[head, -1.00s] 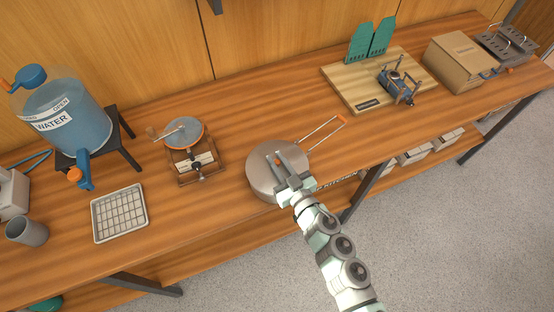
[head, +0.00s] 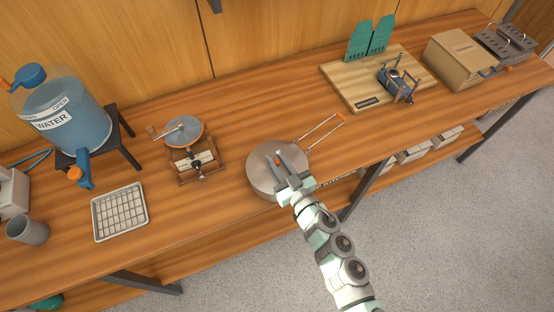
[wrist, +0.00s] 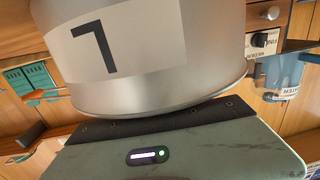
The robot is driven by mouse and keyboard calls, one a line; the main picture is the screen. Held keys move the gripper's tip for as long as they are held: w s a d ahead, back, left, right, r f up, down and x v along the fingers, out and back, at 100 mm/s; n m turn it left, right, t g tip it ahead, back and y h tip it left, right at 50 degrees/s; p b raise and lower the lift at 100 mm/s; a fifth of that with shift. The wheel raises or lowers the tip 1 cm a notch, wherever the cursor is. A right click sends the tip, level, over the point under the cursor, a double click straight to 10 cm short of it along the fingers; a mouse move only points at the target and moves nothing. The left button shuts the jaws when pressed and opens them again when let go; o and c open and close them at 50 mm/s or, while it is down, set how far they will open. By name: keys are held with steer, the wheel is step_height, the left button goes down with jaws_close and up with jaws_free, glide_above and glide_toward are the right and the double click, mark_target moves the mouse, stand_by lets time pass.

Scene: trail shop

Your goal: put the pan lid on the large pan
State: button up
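The large pan (head: 264,191) stands on the wooden counter, its wire handle (head: 321,131) with an orange part pointing up and right. The grey pan lid (head: 261,165) lies over the pan's top, looking about level. I cannot tell whether its rim is fully seated all round. A small orange spot, likely the lid's knob (head: 277,161), shows by my fingers. My gripper (head: 284,160) is over the lid's right part with its two fingers apart.
A wooden board (head: 357,85) holding a blue burner (head: 398,84) is up right. Bare counter surrounds the pan.

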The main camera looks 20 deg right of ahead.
steer(key=o, duration=0.4)
steer(key=s, duration=0.7)
steer(key=s+d, duration=0.1)
steer(key=s, duration=0.2)
steer(key=shift+s+r+p, duration=0.3)
steer(key=shift+s, duration=0.05)
